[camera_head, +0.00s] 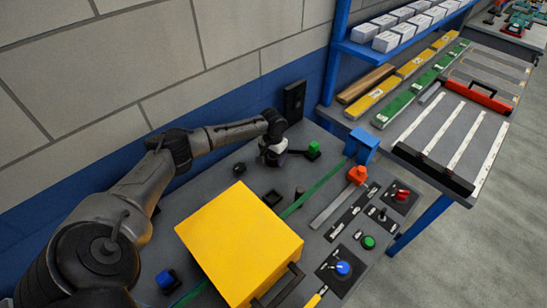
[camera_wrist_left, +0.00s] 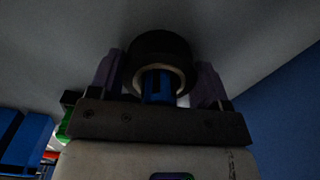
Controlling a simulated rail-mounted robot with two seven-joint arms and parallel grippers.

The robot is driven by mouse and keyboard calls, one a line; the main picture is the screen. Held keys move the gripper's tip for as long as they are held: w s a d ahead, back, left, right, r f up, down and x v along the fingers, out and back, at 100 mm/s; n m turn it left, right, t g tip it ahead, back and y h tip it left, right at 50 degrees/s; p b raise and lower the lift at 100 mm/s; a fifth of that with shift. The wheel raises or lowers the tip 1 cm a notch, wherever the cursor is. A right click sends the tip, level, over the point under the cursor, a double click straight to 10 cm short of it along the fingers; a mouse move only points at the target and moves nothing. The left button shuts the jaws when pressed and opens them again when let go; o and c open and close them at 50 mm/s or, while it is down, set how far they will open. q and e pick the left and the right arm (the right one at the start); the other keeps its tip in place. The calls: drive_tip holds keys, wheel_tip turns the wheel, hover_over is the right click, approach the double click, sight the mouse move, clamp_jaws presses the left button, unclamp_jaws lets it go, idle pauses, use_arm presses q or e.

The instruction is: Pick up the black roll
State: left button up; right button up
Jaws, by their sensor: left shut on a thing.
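My left gripper (camera_head: 273,156) is at the back of the grey panel, near the wall, seen small in the head view. In the left wrist view, the black roll (camera_wrist_left: 158,45) sits between the two fingers of this gripper (camera_wrist_left: 158,80). The roll is a dark ring with a pale inner rim, and something blue shows in its middle. The fingers are shut on its sides. In the head view I cannot make the roll out apart from the gripper. My right gripper is not in view.
A large yellow box (camera_head: 240,245) stands in front. A blue block (camera_head: 362,145), an orange-topped lever (camera_head: 356,175) and several knobs are to the right. The wall (camera_head: 200,70) is close behind.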

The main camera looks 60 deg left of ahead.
use_arm(q)
drive_tip(key=shift+c, duration=1.2)
wheel_tip(320, 180, up, 9)
drive_tip(key=shift+r+p, duration=0.1)
drive_tip(key=shift+p, duration=0.85)
drive_tip(key=shift+r, duration=0.45)
